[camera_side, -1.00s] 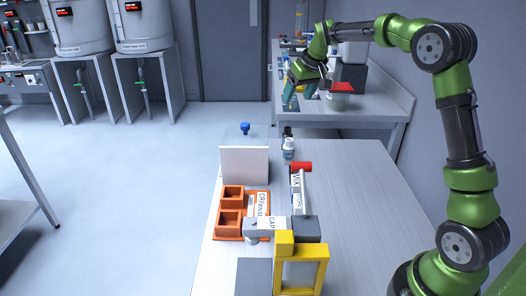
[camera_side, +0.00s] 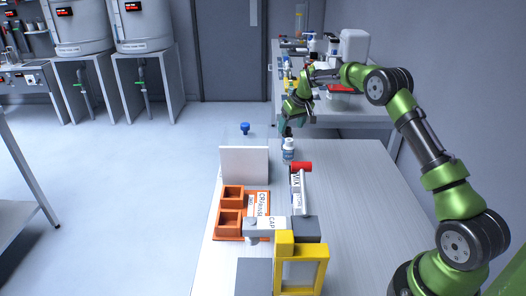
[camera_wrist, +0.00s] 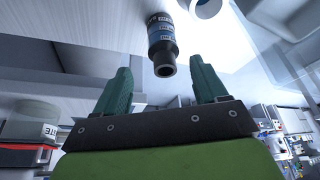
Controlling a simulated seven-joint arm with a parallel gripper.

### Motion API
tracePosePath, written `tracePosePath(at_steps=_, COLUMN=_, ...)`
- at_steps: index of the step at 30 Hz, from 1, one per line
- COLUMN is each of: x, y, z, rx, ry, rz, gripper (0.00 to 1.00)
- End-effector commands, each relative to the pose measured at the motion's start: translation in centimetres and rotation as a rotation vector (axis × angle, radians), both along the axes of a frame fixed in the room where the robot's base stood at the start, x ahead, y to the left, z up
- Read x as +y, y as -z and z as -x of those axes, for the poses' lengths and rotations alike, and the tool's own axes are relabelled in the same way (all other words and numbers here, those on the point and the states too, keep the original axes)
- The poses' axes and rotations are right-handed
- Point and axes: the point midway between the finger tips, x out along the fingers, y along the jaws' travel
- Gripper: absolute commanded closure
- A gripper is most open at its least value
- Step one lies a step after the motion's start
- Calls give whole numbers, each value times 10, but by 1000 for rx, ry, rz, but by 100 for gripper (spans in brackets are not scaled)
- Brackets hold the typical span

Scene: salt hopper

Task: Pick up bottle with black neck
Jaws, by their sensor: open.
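The bottle with black neck (camera_wrist: 161,42) shows in the wrist view at the top centre, beyond and between my fingertips, with a blue-and-white label band and a dark open mouth facing the camera. My gripper (camera_side: 290,117) is above and close to the dark top at the table's far end. In the wrist view my gripper (camera_wrist: 160,64) has its two green fingers apart, with nothing held between them.
A white upright panel (camera_side: 244,165), an orange tray (camera_side: 229,237), a red-ended marker (camera_side: 300,180) and a yellow stand (camera_side: 286,250) are on the near table. A second bench (camera_side: 345,112) with several items stands behind. The table's right side is clear.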

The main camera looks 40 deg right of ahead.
Motion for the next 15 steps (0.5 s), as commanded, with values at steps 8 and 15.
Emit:
tracePosePath(at_steps=8, x=4, y=31, z=-14, rx=3, ry=-2, rz=-2, gripper=28)
tracePosePath(at_steps=15, x=0, y=49, z=-22, rx=-1, ry=1, rz=0, gripper=28)
